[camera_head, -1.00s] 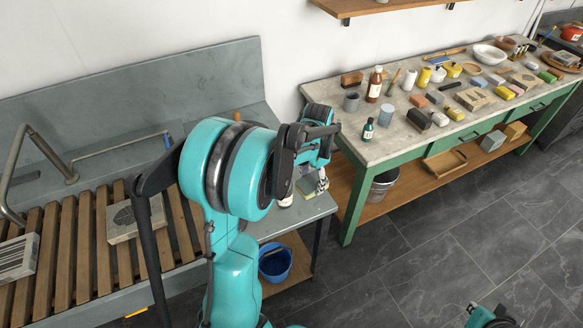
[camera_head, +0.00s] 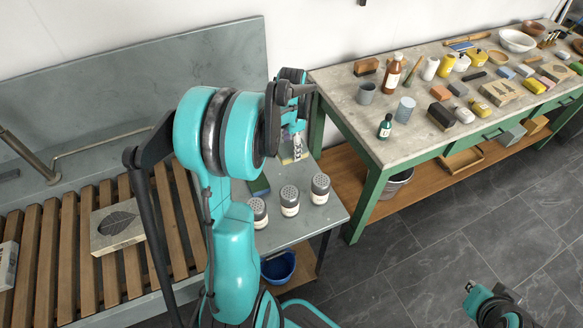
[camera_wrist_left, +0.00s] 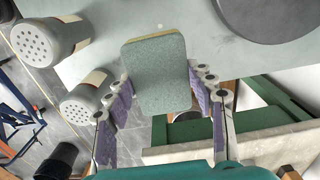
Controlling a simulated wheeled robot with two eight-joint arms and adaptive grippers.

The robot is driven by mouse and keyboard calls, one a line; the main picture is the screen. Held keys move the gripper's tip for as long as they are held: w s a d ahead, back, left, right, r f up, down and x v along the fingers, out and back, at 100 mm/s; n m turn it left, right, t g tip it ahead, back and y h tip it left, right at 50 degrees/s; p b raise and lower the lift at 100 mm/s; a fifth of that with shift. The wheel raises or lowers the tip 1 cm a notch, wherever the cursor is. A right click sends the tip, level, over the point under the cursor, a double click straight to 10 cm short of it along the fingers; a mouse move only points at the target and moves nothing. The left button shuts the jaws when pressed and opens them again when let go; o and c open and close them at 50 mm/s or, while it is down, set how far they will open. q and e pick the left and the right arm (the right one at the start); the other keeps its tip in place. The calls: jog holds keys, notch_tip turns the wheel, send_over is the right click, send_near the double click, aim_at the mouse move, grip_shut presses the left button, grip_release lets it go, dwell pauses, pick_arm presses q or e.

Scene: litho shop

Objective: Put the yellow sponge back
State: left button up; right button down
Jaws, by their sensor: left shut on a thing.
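The sponge (camera_wrist_left: 158,75) shows in the left wrist view as a grey-green block with a thin yellow layer along its far edge. My left gripper (camera_wrist_left: 160,100) is shut on it, with one purple-padded finger at each side. In the head view my left gripper (camera_head: 293,143) is above the far right part of the grey sink's ledge, and the arm and fingers hide most of the sponge. My right gripper (camera_head: 492,303) is at the lower right over the floor, empty as far as I see; its jaw opening is unclear.
Several shakers with perforated lids (camera_head: 320,188) stand on the ledge (camera_head: 325,215) near my left gripper. A green-bench worktop (camera_head: 345,108) at the right holds bottles, a grey cup (camera_head: 366,93) and blocks. A slatted rack (camera_head: 60,240) carries a leaf-printed stone (camera_head: 117,226).

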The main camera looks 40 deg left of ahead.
pick_arm(q)
jog(key=b, duration=0.2)
send_over(291, 172)
notch_tip(291, 172, down, 5)
jog(key=shift+w+f, duration=0.1)
jog(key=shift+f, duration=0.05)
jog(key=shift+f+b, duration=0.5)
jog(key=shift+f, duration=1.7)
jog(key=shift+f, duration=0.15)
jog(key=o, duration=1.1)
